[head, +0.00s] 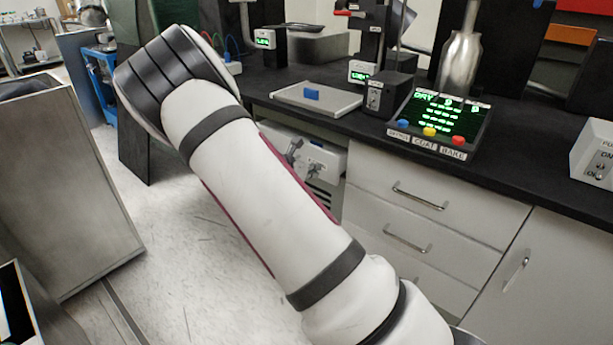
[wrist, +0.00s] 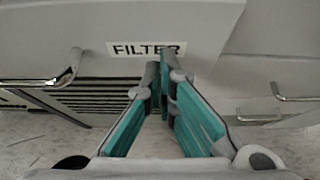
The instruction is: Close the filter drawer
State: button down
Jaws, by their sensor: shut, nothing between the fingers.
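The filter drawer's pale front, with a black-on-white FILTER label (wrist: 146,48), is ahead in the wrist view. Dark vent slats (wrist: 105,93) show below the label. My gripper (wrist: 159,75) has its two teal-padded fingers together, with nothing between them. The fingertips overlap the lower right part of the label in the picture; I cannot tell whether they touch the front. How far the drawer stands out is not clear.
Metal bar handles stand left (wrist: 68,76) and right (wrist: 290,96) of the fingers. In the head view a black bench top (head: 540,160) carries instruments and a button panel (head: 440,118). Drawers (head: 430,210) are at right, a grey cabinet (head: 60,180) at left, with open floor between.

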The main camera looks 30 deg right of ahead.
aim_at(321, 162)
jog(key=shift+d, duration=0.1)
jog(key=d, duration=0.2)
jog(key=w+d, duration=0.1)
jog(key=d, duration=0.1)
jog(key=shift+w+d, duration=0.15)
jog(key=shift+w+d+r, duration=0.1)
jog(key=shift+d, duration=0.05)
jog(key=a+f+p+v, duration=0.1)
jog(key=p+v, duration=0.3)
jog(key=v, duration=0.9)
jog(key=shift+a+f, duration=0.35)
jog(key=shift+a, duration=0.05)
